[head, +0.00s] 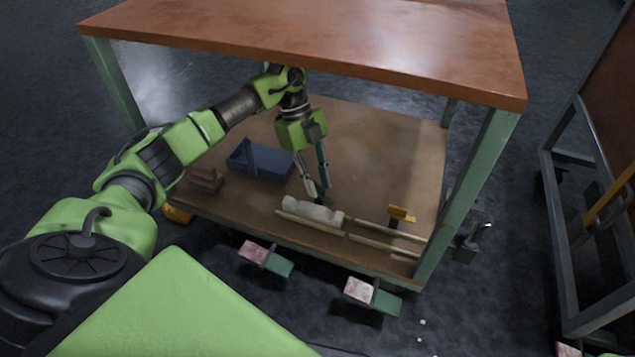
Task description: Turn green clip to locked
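My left gripper (318,188) reaches down under the brown table top, its fingers pointing at the lower shelf. Its fingertips are close together, just above the back of a pale, lumpy piece (314,211). A small dark green part, perhaps the green clip (326,198), shows at the fingertips. It is mostly hidden, so its position and whether the fingers grip it cannot be told. A yellow-orange clip (401,213) stands upright to the right, by pale tubes or rails (388,242). My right gripper is not in view.
A dark blue bin (262,161) and brown blocks (206,180) sit on the shelf (372,150) to the left. The table top (330,30) overhangs my arm. A green leg (466,195) stands at right. The shelf's back right is clear.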

